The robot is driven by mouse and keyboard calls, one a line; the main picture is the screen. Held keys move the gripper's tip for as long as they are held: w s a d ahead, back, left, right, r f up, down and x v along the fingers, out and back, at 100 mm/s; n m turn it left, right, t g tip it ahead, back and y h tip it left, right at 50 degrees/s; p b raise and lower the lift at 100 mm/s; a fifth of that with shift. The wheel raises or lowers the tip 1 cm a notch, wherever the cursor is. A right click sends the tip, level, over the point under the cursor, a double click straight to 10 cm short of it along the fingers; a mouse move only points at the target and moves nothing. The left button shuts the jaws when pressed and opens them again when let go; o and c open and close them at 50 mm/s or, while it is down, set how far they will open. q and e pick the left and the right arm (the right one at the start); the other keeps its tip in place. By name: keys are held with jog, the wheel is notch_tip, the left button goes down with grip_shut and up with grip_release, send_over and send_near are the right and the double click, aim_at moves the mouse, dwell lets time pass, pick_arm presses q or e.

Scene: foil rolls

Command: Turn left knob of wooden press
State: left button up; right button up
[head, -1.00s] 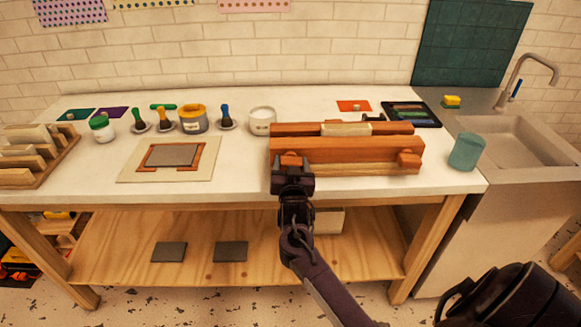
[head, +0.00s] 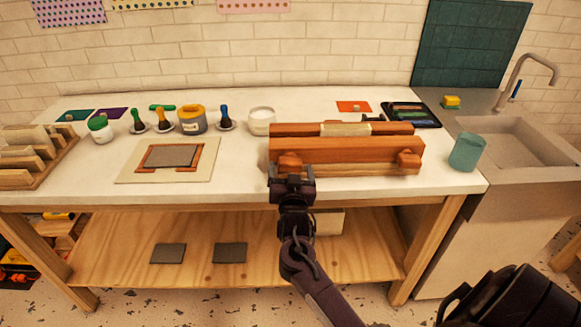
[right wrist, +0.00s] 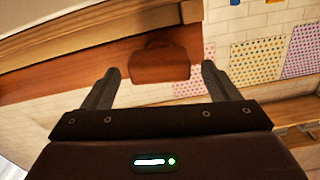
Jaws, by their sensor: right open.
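The wooden press (head: 345,152) is a long reddish-brown block near the table's front right edge. Its left knob (head: 289,162) and right knob (head: 409,160) stick out from its front face. My right gripper (head: 291,180) is open and empty just in front of the left knob, partly covering its lower side. In the right wrist view, the left knob (right wrist: 158,64) shows between and slightly beyond the two spread fingertips of my right gripper (right wrist: 160,76), with a gap on each side. My left gripper is not in view.
The press stands on a white table (head: 240,180). To its left are a board with a grey plate (head: 172,156), a white pot (head: 262,120) and several ink tools. A teal cup (head: 466,152) stands to its right beside the sink (head: 530,140).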

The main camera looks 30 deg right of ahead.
jog(key=v, duration=0.5)
jog(key=shift+b, duration=0.35)
